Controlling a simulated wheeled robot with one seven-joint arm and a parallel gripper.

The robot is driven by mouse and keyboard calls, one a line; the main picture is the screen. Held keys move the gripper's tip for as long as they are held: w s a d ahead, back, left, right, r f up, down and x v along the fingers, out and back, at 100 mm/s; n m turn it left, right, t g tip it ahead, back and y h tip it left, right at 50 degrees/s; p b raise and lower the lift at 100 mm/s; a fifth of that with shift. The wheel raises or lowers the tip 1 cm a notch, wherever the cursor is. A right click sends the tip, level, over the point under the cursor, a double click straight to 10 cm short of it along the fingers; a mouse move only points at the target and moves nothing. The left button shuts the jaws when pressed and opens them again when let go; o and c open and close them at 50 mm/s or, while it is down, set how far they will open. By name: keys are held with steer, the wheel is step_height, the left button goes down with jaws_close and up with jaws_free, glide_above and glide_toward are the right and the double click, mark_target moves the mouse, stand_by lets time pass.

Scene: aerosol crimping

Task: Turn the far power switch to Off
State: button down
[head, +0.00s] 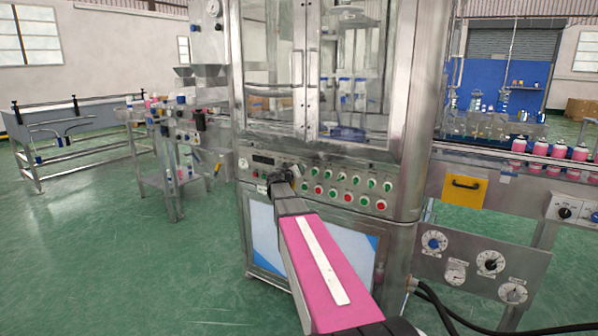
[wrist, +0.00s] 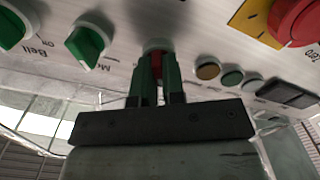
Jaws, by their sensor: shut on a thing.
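The control panel (head: 330,187) of the steel machine carries a row of switches and buttons. In the head view my gripper (head: 288,172) is at the left part of this panel, and my arm hides the switch there. In the wrist view my gripper (wrist: 156,84) has its two fingers close together on a red switch knob (wrist: 156,64) with a pale round collar. The fingers cover the knob's sides, and I cannot read its label or setting.
In the wrist view, green knobs (wrist: 88,44) stand to the left. Small round buttons (wrist: 208,71) and a large red button (wrist: 297,20) on a yellow plate (wrist: 254,24) are to the right. Pink cans (head: 558,151) stand on the conveyor at right.

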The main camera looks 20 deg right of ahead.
steer(key=c, duration=1.2)
jaws_free()
steer(key=v, duration=1.1)
